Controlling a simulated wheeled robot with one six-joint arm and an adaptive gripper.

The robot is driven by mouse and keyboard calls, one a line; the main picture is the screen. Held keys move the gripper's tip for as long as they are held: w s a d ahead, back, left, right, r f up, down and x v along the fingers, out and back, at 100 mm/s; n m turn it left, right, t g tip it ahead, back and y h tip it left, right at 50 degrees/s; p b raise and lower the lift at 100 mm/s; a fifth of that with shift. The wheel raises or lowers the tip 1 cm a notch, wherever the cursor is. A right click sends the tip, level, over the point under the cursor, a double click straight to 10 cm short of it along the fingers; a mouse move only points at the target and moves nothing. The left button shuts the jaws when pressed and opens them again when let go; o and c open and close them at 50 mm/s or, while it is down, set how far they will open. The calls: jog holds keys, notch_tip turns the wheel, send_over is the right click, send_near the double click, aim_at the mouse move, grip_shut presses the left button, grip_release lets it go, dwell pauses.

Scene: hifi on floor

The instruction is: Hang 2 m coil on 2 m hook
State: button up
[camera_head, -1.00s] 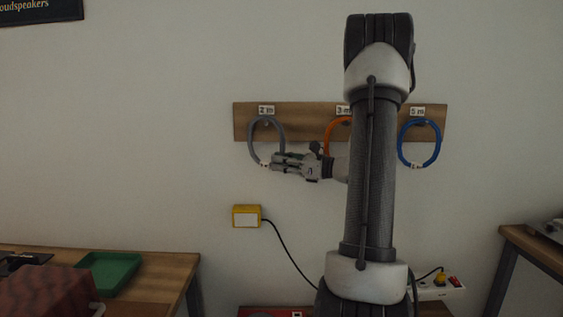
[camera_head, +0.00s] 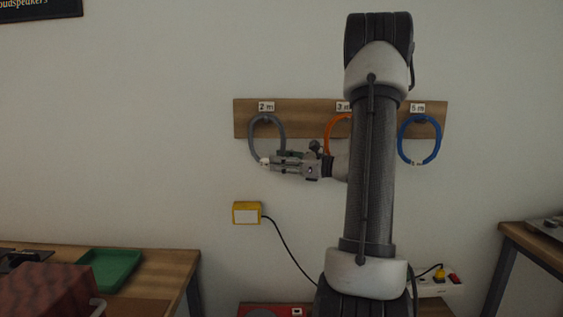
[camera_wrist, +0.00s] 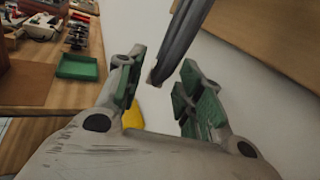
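The grey 2 m coil (camera_head: 283,130) hangs as a loop below the "2 m" label (camera_head: 266,106) on the wooden board (camera_head: 305,118). Its top lies at the 2 m hook (camera_head: 266,119), which is small and hard to make out. A white tag is at the coil's bottom. My gripper (camera_head: 273,163) is at the coil's lower right, reaching in from the right. In the wrist view the green-padded fingers of my gripper (camera_wrist: 162,88) stand apart, with gaps beside the grey coil (camera_wrist: 183,38) that runs down between them.
An orange coil (camera_head: 330,133) hangs under the 3 m label, partly behind my arm. A blue coil (camera_head: 402,140) hangs under the 5 m label. A yellow box (camera_head: 246,213) with a black cable is on the wall below. A table with a green tray (camera_head: 112,268) stands at lower left.

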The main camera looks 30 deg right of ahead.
jog(key=v, duration=1.2)
notch_tip(320, 180, down, 7)
dwell(1.2)
jog(key=s+a, duration=0.6)
jog(key=s, duration=0.4)
jog(key=shift+a, duration=0.35)
dwell(1.1)
dwell(0.4)
